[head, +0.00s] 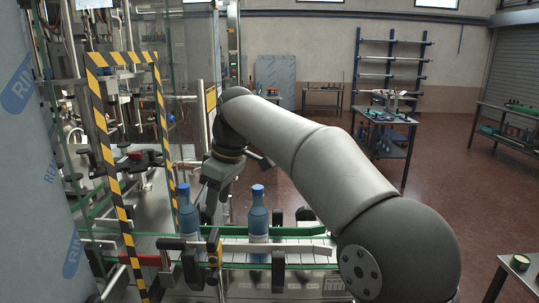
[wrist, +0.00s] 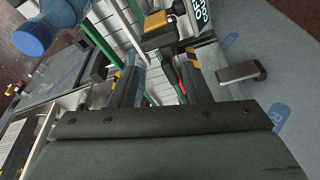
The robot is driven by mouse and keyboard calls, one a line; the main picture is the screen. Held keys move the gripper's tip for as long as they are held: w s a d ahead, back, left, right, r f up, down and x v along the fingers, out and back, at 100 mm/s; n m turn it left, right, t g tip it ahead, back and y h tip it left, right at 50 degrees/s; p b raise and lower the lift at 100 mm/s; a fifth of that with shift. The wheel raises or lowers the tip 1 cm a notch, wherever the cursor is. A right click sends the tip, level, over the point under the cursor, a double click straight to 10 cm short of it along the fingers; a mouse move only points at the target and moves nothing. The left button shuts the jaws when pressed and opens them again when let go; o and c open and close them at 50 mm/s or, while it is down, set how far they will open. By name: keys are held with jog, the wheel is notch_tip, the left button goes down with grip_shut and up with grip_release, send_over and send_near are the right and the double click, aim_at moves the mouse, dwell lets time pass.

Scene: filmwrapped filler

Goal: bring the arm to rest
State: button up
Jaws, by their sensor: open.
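My gripper (head: 212,208) hangs pointing down over the conveyor in the head view, at the end of my grey arm. It is between two blue bottles, and its lower end is partly hard to make out. In the wrist view my gripper (wrist: 160,82) shows two dark fingers apart with nothing held between them. One blue-capped bottle (head: 187,215) stands upright left of the gripper, and another bottle (head: 258,215) stands upright to its right. A blue-capped bottle (wrist: 38,36) also shows at the upper left of the wrist view.
The conveyor (head: 300,257) has green guide rails and black clamps close around the gripper. A yellow-black striped frame (head: 97,120) with glass panels stands at left. A workbench (head: 385,118) and a blue rack (head: 392,60) are far back. Open floor lies at right.

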jog(key=s+d+f+m+h, duration=0.1)
jog(key=s+d+f+m, duration=0.4)
jog(key=d, duration=0.4)
jog(key=s+d+f+m+h, duration=0.25)
jog(key=s+d+f, duration=0.35)
jog(key=d, duration=0.4)
jog(key=s+d+f+m, duration=0.3)
jog(key=s+d+f, duration=0.1)
jog(key=s, duration=0.3)
jog(key=s+d+f+m, duration=0.4)
jog(key=s+d+f, duration=0.1)
jog(key=s, duration=0.3)
jog(key=shift+s+f, duration=0.25)
jog(key=shift+f, duration=0.3)
jog(key=shift+y, duration=0.25)
